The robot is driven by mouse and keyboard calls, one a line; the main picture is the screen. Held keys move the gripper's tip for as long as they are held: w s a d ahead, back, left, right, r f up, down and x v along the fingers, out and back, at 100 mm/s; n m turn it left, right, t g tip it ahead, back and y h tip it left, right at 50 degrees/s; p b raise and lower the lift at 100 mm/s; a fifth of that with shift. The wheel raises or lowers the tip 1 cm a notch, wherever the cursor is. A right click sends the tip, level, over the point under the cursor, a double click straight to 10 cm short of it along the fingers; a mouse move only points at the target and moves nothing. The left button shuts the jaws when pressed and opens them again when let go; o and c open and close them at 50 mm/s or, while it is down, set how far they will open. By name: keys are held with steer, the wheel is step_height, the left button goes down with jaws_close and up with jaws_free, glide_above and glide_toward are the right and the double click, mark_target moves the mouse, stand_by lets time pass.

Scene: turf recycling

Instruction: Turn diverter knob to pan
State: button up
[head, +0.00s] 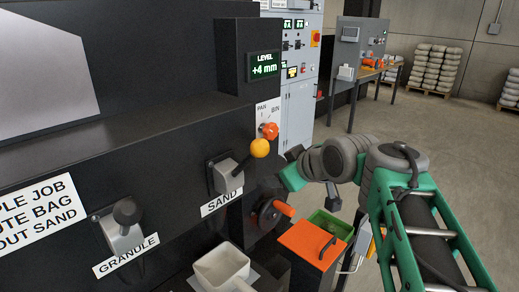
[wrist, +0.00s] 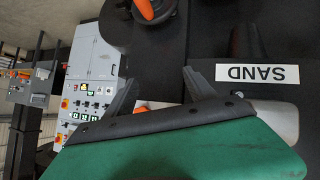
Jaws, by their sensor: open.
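The diverter knob (head: 269,130) is orange-red and sits on the dark machine face, under a small plate marked PAN on the left and BIN on the right. Its pointing direction is too small to read surely. My gripper (head: 290,166) is below and slightly right of the knob in the head view, apart from it, with its tips partly hidden by its own body. In the wrist view my gripper (wrist: 160,72) has its two dark fingers spread with nothing held. An orange piece (wrist: 141,110), probably the knob, shows partly behind the gripper's edge there.
The sand lever (head: 259,148) with its yellow-orange ball stands close left of the knob. A handwheel (head: 268,213) with an orange handle is below. The granule lever (head: 126,212) is farther left.

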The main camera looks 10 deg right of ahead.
mark_target(273, 132)
steer(key=w+d+r+n+t+y+b, duration=0.25)
steer(key=w+r+n, duration=0.2)
steer(key=r, duration=0.35)
steer(key=shift+n+t, duration=0.25)
steer(key=shift+n, duration=0.1)
steer(key=p+x, duration=0.3)
steer(key=x, duration=0.3)
steer(key=shift+w+a, duration=0.2)
steer(key=shift+w, duration=0.05)
steer(key=shift+w+a+f, duration=0.1)
steer(key=shift+w+f, duration=0.15)
steer(key=c, duration=1.4)
